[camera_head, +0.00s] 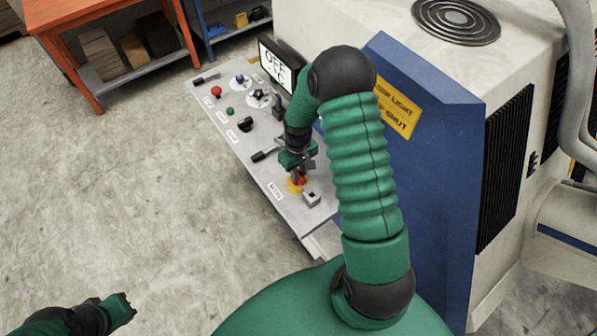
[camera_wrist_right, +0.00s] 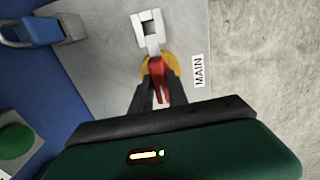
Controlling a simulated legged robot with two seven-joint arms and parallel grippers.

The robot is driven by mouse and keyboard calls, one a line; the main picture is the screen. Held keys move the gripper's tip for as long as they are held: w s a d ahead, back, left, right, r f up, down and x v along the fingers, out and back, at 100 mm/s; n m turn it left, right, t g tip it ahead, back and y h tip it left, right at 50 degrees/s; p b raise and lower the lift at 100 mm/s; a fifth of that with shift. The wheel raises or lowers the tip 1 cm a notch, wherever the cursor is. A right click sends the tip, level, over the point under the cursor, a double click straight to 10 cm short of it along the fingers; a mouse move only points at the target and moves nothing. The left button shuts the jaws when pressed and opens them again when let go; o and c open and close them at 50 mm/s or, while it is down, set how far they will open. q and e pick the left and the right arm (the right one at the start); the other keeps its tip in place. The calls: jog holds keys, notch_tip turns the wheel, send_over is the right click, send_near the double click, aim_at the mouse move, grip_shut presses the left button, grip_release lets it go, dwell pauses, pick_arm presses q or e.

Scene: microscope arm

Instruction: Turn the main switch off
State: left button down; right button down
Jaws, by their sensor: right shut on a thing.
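The main switch (camera_head: 298,182) is a red handle on a yellow round base at the near end of the grey control panel. In the right wrist view the red handle (camera_wrist_right: 158,80) sits between the dark fingers of my right gripper, beside the label MAIN. My right gripper (camera_head: 299,172) reaches down from above and is shut on the red handle. The yellow base is partly hidden by the fingers. My left gripper (camera_head: 124,305) is low at the left, far from the panel; its fingers are too small to judge.
The control panel (camera_head: 262,178) carries other knobs, levers and a red button (camera_head: 216,91). A screen (camera_head: 276,68) reading OFF stands behind it. A grey bracket (camera_head: 311,198) sits close beside the switch. An orange table (camera_head: 88,14) stands at the back left. The floor at left is clear.

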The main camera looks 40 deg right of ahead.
jog(key=shift+w, duration=0.15)
jog(key=c, duration=1.5)
grip_release()
jog(key=shift+c, duration=0.2)
jog(key=shift+o, duration=1.3)
jog(key=shift+w+f, duration=0.1)
jog(key=shift+w, duration=0.05)
jog(key=shift+d, duration=0.1)
pick_arm(q)
jog(key=b+x, duration=0.2)
jog(key=shift+f+b, duration=0.3)
jog(key=shift+f, duration=0.15)
pick_arm(e)
notch_tip(320, 180, up, 17)
jog(key=shift+w+f, duration=0.15)
jog(key=shift+f, duration=0.05)
pick_arm(q)
jog(key=shift+d, duration=0.1)
